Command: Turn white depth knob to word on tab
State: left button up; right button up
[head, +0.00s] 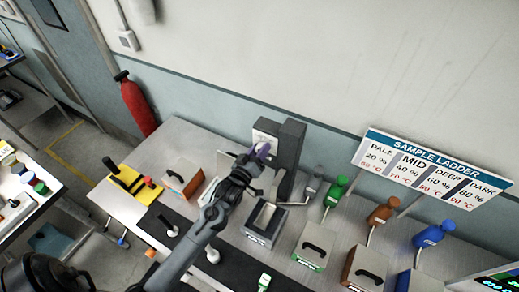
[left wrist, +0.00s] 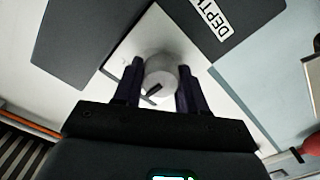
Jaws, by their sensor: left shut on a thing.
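The white depth knob (left wrist: 160,72) sits on a pale square plate in the left wrist view, with a dark pointer mark on its face. A label reading "DEPT", cut off at the edge (left wrist: 211,16), is on the dark housing beside it. My left gripper (left wrist: 158,84) has one dark finger on each side of the knob and is shut on it. In the head view the left gripper (head: 262,152) is at the front of the dark upright post (head: 288,158), and hides the knob. I cannot make out the tab's word. My right gripper is not in view.
A sample ladder sign (head: 434,170) stands at the right, reading pale, mid, deep and dark. Several coloured bottles and handled boxes line the bench. A yellow tray (head: 133,184) lies at its left end. A red cylinder (head: 137,106) stands behind by the wall.

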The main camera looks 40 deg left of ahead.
pick_arm(q)
jog(key=shift+r, duration=0.2)
dwell(0.3)
jog(key=o, duration=1)
jog(key=shift+f, duration=0.1)
jog(key=b+v, duration=0.2)
jog(key=v, duration=0.8)
jog(key=shift+s, duration=0.4)
